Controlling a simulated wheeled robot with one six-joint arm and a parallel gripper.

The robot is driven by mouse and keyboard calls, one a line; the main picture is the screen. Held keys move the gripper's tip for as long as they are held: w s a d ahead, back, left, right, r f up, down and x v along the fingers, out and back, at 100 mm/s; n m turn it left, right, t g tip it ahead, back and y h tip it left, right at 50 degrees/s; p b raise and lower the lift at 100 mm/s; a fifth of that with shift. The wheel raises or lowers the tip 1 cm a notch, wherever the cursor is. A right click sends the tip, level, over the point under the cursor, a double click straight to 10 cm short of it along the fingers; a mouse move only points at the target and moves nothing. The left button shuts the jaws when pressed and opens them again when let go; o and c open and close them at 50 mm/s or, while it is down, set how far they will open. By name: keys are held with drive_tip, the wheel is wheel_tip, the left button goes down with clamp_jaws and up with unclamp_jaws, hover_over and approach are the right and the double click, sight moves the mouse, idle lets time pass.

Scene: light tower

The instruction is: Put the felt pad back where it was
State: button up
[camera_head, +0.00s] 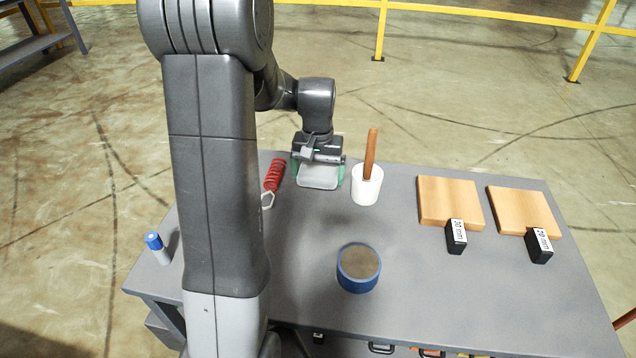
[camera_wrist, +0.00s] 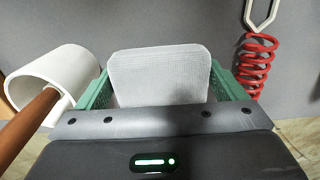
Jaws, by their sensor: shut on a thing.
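The felt pad (camera_head: 319,176) is a pale grey-white square with rounded corners. My gripper (camera_head: 319,172) is shut on it at the far edge of the grey table, left of a white cup. In the wrist view the pad (camera_wrist: 160,76) sits between the two green fingers of my gripper (camera_wrist: 162,90). Its lower part is hidden behind the gripper body. I cannot tell whether the pad touches the table.
A white cup (camera_head: 366,190) with a brown stick (camera_head: 370,150) stands close right of my gripper. A red spring (camera_head: 274,175) lies close left. A blue round container (camera_head: 358,268), two wooden blocks (camera_head: 449,202) (camera_head: 522,211) and black labelled blocks (camera_head: 456,238) stand on the table (camera_head: 420,300).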

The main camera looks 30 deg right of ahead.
sight(318, 183)
drive_tip(key=shift+f, duration=1.55)
drive_tip(key=shift+f+b, duration=0.2)
drive_tip(key=shift+b, duration=0.15)
drive_tip(key=o, duration=0.7)
drive_tip(key=shift+o, duration=0.2)
wheel_tip(318, 183, up, 12)
drive_tip(key=shift+r+p, duration=0.2)
drive_tip(key=shift+p, duration=0.95)
wheel_tip(318, 183, down, 12)
drive_tip(key=shift+f+b, duration=0.25)
drive_tip(key=shift+b, duration=0.85)
wheel_tip(318, 183, up, 3)
drive_tip(key=shift+r+p, duration=0.1)
drive_tip(key=shift+p, duration=0.25)
drive_tip(key=shift+r, duration=0.55)
